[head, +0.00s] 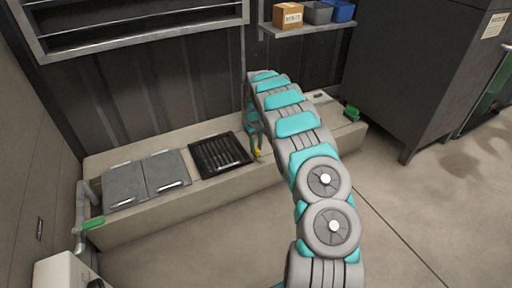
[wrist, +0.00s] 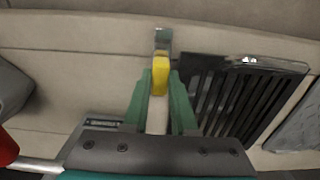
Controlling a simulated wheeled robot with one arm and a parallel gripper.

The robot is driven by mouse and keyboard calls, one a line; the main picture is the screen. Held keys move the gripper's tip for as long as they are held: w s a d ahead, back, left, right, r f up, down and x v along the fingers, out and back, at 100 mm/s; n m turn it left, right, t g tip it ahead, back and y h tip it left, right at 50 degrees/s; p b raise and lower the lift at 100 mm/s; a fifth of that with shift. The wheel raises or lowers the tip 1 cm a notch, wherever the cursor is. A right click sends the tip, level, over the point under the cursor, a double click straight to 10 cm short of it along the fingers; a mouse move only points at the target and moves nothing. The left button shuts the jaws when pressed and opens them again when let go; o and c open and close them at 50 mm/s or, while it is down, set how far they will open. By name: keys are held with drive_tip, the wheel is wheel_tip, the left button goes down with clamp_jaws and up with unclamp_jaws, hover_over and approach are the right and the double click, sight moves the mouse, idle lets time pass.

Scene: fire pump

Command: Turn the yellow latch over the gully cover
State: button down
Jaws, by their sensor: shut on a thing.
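The yellow latch (wrist: 160,73) is between the green fingertips of my gripper (wrist: 161,88) in the wrist view. The fingers are shut on it, one on each side. A small grey metal plate (wrist: 163,38) lies at the latch's far end. The black slatted gully cover (wrist: 236,95) lies just right of the latch in the wrist view, and the latch looks to be beside it. In the head view the gully cover (head: 220,154) is left of my gripper (head: 256,148), and a bit of the yellow latch (head: 258,153) shows at the fingertips. My arm hides the ledge behind it.
Two grey lids (head: 146,178) lie on the pale ledge (head: 190,205), left of the gully cover. A grey pipe (head: 82,215) and green handle (head: 93,223) are at its left end. A dark cabinet (head: 420,65) stands right. A shelf (head: 310,29) with boxes hangs behind. The floor in front is clear.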

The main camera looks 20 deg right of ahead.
idle(0.4)
drive_tip(key=m+p, duration=0.1)
drive_tip(key=m, duration=0.2)
drive_tip(key=shift+a+r+m, duration=0.1)
drive_tip(key=shift+r+m, duration=0.05)
drive_tip(key=shift+m, duration=0.15)
drive_tip(key=m+p, duration=0.2)
drive_tip(key=m, duration=0.3)
drive_tip(key=m+p, duration=0.1)
drive_tip(key=m, duration=0.4)
drive_tip(key=shift+p, duration=0.35)
drive_tip(key=shift+m+p, duration=0.8)
drive_tip(key=shift+m, duration=1.4)
drive_tip(key=c, duration=0.7)
unclamp_jaws()
